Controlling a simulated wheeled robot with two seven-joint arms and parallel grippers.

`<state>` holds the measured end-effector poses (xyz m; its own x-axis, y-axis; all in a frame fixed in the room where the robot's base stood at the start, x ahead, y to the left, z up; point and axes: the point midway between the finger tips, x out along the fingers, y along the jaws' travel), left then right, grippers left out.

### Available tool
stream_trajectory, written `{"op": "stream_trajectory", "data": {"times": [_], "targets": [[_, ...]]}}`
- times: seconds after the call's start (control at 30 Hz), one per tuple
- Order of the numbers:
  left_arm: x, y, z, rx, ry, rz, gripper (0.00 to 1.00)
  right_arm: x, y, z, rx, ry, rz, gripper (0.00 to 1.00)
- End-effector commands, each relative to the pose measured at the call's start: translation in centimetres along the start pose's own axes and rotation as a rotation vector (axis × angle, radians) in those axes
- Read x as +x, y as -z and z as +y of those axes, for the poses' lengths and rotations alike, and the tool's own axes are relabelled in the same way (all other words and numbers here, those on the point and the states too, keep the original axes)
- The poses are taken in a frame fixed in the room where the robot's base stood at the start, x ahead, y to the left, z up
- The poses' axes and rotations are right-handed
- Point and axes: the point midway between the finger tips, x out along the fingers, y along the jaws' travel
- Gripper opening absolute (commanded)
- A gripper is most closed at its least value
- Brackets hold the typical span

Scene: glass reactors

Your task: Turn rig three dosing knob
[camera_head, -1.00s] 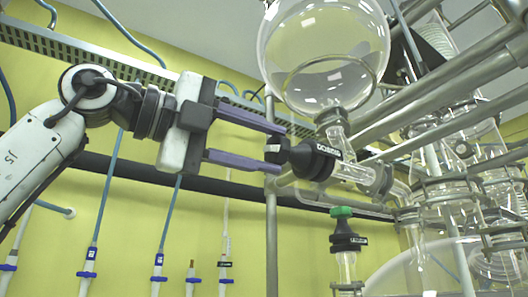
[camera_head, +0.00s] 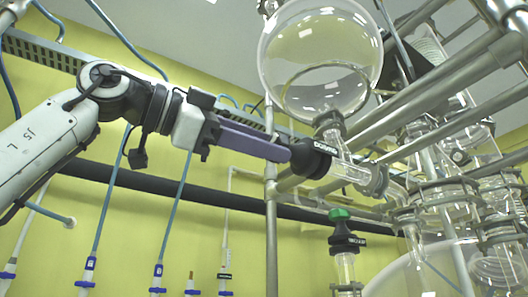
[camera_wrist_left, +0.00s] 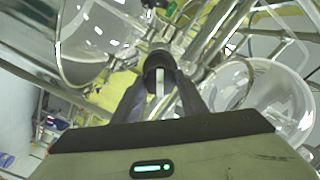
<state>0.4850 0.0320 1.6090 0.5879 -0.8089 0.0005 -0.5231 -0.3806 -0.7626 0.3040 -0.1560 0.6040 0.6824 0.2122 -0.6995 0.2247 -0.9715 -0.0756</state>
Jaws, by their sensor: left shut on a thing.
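The black dosing knob (camera_head: 313,158), with a white label band, sits on the glass valve below the round flask (camera_head: 320,60). My left gripper (camera_head: 286,154) comes in from the left with its purple fingers at the knob's left end. In the left wrist view the dark knob (camera_wrist_left: 159,64) lies between the two fingertips, with a pale bar across its face. The left gripper is shut on the knob and looks rolled, one finger mostly hiding the other in the head view. My right gripper is not in view.
Metal rails (camera_head: 425,100) and glassware stand close on the right. A vertical metal post (camera_head: 271,215) runs just below the fingers. A green-topped black valve (camera_head: 343,232) stands lower down. Blue hoses hang along the yellow wall.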

Motion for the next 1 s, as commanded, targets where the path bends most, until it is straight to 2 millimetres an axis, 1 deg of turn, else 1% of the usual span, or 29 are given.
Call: {"op": "stream_trajectory", "data": {"times": [0.33,0.57,0.7,1.0], "targets": [[-0.1,-0.1,0.1,-0.331,0.002,0.0,0.16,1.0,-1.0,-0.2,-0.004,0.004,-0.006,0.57],[-0.1,-0.1,0.2,-0.55,0.001,0.0,0.16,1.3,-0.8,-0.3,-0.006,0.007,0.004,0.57],[0.0,-0.1,0.2,-0.682,0.001,-0.002,0.16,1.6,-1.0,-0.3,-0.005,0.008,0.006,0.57],[0.1,-0.1,0.3,-0.907,0.001,-0.002,0.16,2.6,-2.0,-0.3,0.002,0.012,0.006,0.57]]}}
